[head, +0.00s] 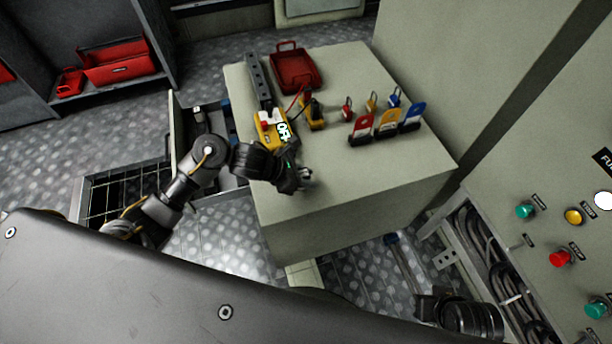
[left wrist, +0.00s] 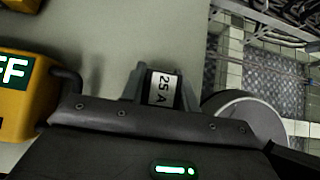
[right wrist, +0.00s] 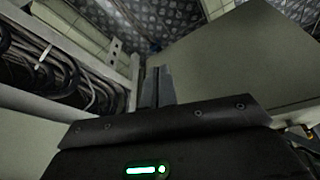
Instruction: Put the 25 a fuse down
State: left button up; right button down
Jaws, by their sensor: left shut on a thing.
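The 25 A fuse (left wrist: 162,90), dark with a white label reading "25 A", is between the fingers of my left gripper (left wrist: 160,84). In the head view the left gripper (head: 304,178) is over the front left part of the pale cabinet top (head: 350,190). The fuse is mostly hidden there by the gripper. I cannot tell whether it touches the surface. My right gripper (right wrist: 158,88) has its fingers together with nothing seen between them, low beside the cabinet.
A yellow device marked "OFF" (head: 270,130) stands just behind the left gripper. A red tray (head: 295,70), red, yellow and blue tags (head: 388,125) and small padlocks are further back. The front right cabinet top is clear. A control panel (head: 560,220) stands at right.

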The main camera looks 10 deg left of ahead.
pick_arm(q)
jog(key=shift+f, duration=0.1)
jog(key=o, duration=1)
pick_arm(e)
jog(key=shift+r, duration=0.15)
pick_arm(q)
jog(key=shift+r, duration=0.25)
jog(key=p+v, duration=0.2)
jog(key=v, duration=1)
jog(key=shift+p, duration=0.4)
pick_arm(e)
jog(key=shift+g, duration=0.3)
jog(key=x, duration=0.4)
jog(key=s+x, duration=0.1)
jog(key=x, duration=0.1)
jog(key=shift+d, duration=0.1)
